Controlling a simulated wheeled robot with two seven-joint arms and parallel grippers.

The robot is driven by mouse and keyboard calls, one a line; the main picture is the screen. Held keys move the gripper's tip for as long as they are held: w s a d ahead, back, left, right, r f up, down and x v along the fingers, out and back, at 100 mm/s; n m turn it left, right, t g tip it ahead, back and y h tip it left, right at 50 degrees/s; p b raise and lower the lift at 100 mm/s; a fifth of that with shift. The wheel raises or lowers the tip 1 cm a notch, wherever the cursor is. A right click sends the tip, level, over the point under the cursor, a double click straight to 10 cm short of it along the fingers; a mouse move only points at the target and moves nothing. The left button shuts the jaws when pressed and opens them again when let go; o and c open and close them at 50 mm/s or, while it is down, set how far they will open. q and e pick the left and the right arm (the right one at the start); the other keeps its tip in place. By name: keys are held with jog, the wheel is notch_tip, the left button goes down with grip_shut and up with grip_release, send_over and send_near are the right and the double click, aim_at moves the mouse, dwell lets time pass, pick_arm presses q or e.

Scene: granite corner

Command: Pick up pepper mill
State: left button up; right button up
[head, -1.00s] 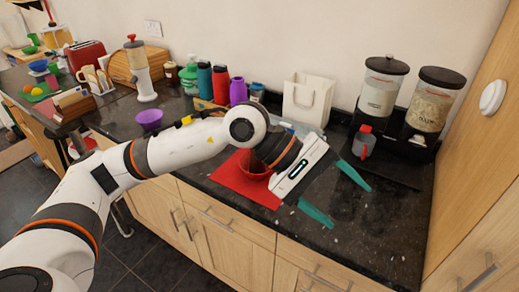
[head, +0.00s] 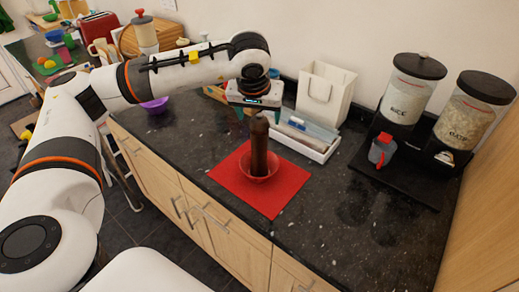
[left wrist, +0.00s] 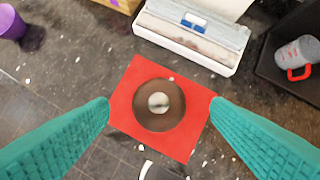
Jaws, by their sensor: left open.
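The pepper mill (head: 259,148) is tall and dark brown with a rounded top. In the left wrist view the mill (left wrist: 158,103) is seen from above as a brown disc with a pale centre. My left gripper (head: 256,114) is open and empty, pointing down around the height of the mill's top. Its teal fingers (left wrist: 160,106) lie on either side of the mill in the left wrist view, with visible gaps. My right gripper is not in view.
A double dispenser stand (head: 408,165) with a grey cup (head: 383,148) is at right. The front-right countertop is clear.

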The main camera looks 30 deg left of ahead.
aim_at(259, 118)
pick_arm(q)
jog(key=p+x, duration=0.2)
jog(key=shift+w+a+f, duration=0.15)
jog(key=shift+w+f, duration=0.1)
jog(key=shift+w, duration=0.05)
jog(key=shift+x, duration=1.05)
jog(key=shift+f+p, duration=0.3)
jog(key=shift+f, duration=0.05)
jog(key=shift+w+f, duration=0.1)
jog(key=c, duration=0.7)
grip_shut()
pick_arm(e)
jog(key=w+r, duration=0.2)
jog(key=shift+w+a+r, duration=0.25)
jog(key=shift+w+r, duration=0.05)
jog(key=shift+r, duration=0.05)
